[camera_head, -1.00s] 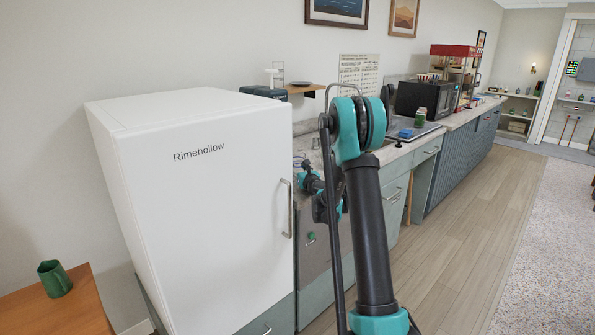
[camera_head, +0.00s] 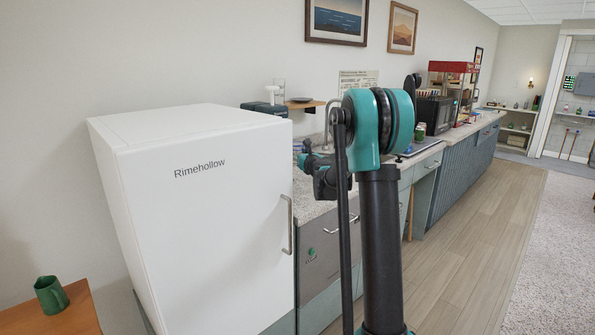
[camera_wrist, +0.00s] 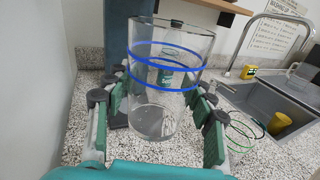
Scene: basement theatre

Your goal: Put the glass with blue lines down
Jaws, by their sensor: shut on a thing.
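The glass with blue lines (camera_wrist: 165,88) is a clear, wide tumbler with two blue rings, upright in the wrist view. My gripper (camera_wrist: 158,100) is shut on it, with green pads on both sides of its wall. Speckled counter (camera_wrist: 75,148) shows beneath and around the glass; I cannot tell whether its base touches the counter. In the head view my gripper (camera_head: 318,170) is over the counter beyond the white fridge, partly hidden by my arm, and the glass cannot be made out there.
A clear glass with a green line (camera_wrist: 240,132) is at right, near the sink (camera_wrist: 265,98), which has a yellow item (camera_wrist: 280,122) in it. A tap (camera_wrist: 262,35) arches above. A dark blue object (camera_wrist: 130,45) and a bottle stand behind the held glass. The fridge (camera_head: 200,220) borders the counter.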

